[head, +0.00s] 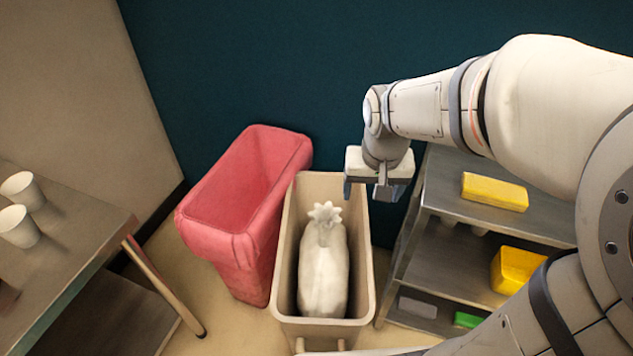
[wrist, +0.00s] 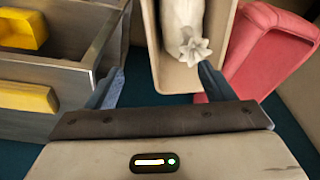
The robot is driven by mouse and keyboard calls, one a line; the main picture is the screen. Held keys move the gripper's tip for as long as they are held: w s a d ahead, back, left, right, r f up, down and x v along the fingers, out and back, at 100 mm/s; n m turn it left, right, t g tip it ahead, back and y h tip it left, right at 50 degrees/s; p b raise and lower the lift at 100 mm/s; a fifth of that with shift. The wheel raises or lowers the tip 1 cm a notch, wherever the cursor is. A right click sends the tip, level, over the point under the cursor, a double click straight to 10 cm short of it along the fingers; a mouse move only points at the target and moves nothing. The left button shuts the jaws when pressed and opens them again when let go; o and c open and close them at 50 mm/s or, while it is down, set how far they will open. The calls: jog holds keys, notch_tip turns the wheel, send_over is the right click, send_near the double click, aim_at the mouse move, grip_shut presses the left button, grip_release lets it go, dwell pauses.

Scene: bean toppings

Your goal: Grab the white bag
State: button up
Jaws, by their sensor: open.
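The white bag (head: 323,268) stands inside a beige bin (head: 364,270), with its tied, ruffled top pointing up toward the far end. In the wrist view the bag (wrist: 183,22) shows at the top, its tied top (wrist: 194,47) just ahead of the right finger. My gripper (head: 377,192) is open and empty, above and to the right of the bin's far end in the head view. Its two spread fingers (wrist: 160,88) show in the wrist view, apart from the bag.
A red bin (head: 243,195) stands left of the beige bin. A metal shelf (head: 446,196) with yellow items (head: 495,192) is close on the right. A table (head: 70,232) with white cups (head: 20,226) is at the left. A dark wall is behind.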

aim_at(326, 216)
jog(key=o, duration=0.4)
jog(key=shift+m+g, duration=0.3)
jog(key=shift+m, duration=0.3)
jog(key=w+a+f+b, duration=0.2)
jog(key=w+f+b, duration=0.1)
jog(key=f, duration=0.4)
jog(key=w+a+f+b, duration=0.3)
jog(key=w+f, duration=0.2)
jog(key=f, duration=0.3)
jog(key=w+a+f+b, duration=0.2)
jog(key=w+f+b, duration=0.1)
jog(key=f, duration=0.4)
jog(key=shift+w+a+f, duration=0.15)
jog(key=shift+w+a, duration=0.15)
jog(key=shift+w, duration=0.15)
jog(key=shift+c, duration=0.2)
jog(key=shift+w+f+b, duration=0.2)
jog(key=shift+f+b, duration=0.1)
jog(key=shift+f, duration=0.6)
jog(key=shift+w+f+b, duration=0.2)
jog(key=shift+f+b, duration=0.05)
jog(key=shift+f, duration=0.6)
jog(key=shift+w+f+b, duration=0.2)
jog(key=shift+f+b, duration=0.1)
jog(key=shift+f, duration=0.6)
